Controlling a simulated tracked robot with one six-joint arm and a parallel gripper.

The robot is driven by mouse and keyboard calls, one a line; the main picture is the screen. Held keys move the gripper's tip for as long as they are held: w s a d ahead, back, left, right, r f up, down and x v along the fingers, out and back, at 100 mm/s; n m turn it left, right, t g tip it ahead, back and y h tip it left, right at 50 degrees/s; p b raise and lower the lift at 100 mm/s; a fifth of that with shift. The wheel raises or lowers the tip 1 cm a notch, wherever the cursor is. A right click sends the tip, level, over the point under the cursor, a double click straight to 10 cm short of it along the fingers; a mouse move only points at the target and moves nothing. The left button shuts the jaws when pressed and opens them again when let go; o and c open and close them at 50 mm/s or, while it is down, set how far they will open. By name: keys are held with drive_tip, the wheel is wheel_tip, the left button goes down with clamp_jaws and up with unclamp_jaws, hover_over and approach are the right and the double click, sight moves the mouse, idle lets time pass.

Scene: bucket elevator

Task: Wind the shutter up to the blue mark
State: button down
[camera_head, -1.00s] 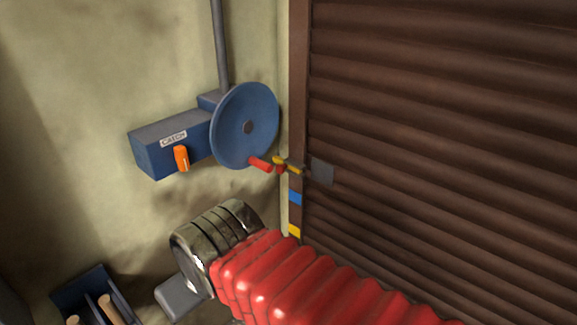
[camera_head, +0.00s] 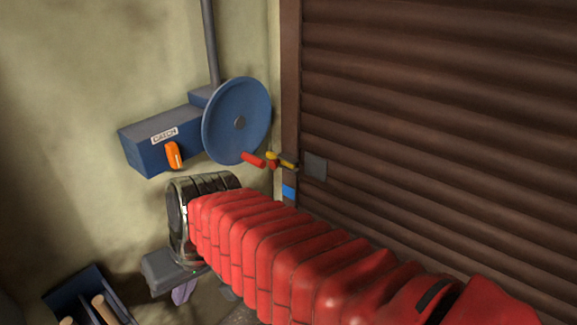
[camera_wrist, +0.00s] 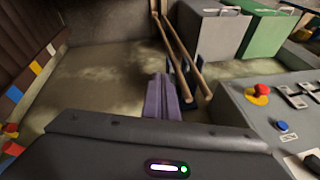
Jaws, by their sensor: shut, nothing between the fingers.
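The brown slatted shutter (camera_head: 430,110) fills the right of the head view. A blue mark (camera_head: 289,192) sits on its side frame, just above my red-sleeved arm. A grey plate (camera_head: 315,166) is on the shutter's edge, a little above the blue mark's height. The blue handwheel (camera_head: 237,120) has a red handle (camera_head: 253,160) at its lower right. Beside it is a blue box labelled CATCH (camera_head: 150,145) with an orange lever (camera_head: 174,155) hanging down. My gripper (camera_wrist: 163,98) has its purple fingers together and empty; it is below the box and wheel, apart from both.
A red and yellow fitting (camera_head: 272,160) stands beside the wheel handle. A blue box with wooden handles (camera_head: 85,295) is at lower left. The wrist view shows wooden poles (camera_wrist: 185,60), grey (camera_wrist: 215,35) and green (camera_wrist: 262,33) bins, and a control panel (camera_wrist: 260,120) with a red button.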

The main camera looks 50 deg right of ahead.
drive_tip(key=w+d+f+m+t+y, duration=0.2)
drive_tip(key=w+d+m+t+y, duration=0.5)
drive_tip(key=w+d, duration=0.75)
drive_tip(key=d+m+t+h, duration=0.7)
drive_tip(key=d+m+h, duration=0.1)
drive_tip(key=d, duration=2.2)
drive_tip(key=shift+s+d+f+m, duration=0.3)
drive_tip(key=shift+s+d+m, duration=0.05)
drive_tip(key=shift+s+m, duration=0.05)
drive_tip(key=shift+w, duration=0.1)
